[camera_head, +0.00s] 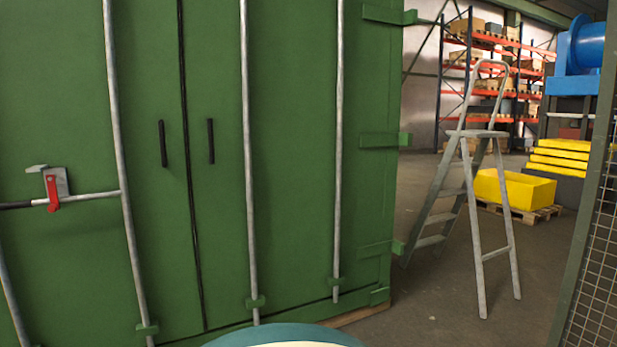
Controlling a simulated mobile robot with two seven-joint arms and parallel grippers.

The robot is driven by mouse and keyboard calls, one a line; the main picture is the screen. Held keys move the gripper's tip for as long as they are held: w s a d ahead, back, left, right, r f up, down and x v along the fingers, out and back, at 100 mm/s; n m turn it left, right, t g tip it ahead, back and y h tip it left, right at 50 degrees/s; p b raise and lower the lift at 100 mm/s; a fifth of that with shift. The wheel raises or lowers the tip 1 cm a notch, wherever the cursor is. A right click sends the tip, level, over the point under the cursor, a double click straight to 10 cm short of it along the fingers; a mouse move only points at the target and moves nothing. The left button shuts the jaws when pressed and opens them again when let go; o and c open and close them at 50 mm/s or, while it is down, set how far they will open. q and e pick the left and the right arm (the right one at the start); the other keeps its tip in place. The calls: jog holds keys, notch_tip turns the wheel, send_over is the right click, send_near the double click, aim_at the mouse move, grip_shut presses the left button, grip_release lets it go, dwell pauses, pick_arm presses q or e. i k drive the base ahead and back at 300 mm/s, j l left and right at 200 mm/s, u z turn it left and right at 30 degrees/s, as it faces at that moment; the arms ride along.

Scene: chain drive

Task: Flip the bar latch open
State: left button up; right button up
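A bar latch shows at the left of the head view, on the green container doors (217,230). It has a horizontal metal handle bar (90,196) with a dark grip at the left picture edge. The bar meets a vertical locking rod (122,170). A red catch (53,194) hangs down over the bar, in front of a grey bracket (62,181) fixed to the door. Neither of my grippers is in view.
Two black pull handles (163,143) flank the door seam. A grey stepladder (470,185) stands right of the container. Behind it are a yellow bin (515,190) on a pallet and orange shelving. A mesh fence (597,270) is at the right edge. Floor between is clear.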

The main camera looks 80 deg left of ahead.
aim_at(55, 206)
jog(key=u, duration=4)
jog(key=i+l+u, duration=0.2)
jog(key=i+l, duration=0.3)
jog(key=i+l+u, duration=0.25)
jog(key=i+l, duration=0.3)
jog(key=i+l+u, duration=0.2)
jog(key=i+l, duration=0.25)
jog(key=l, duration=0.25)
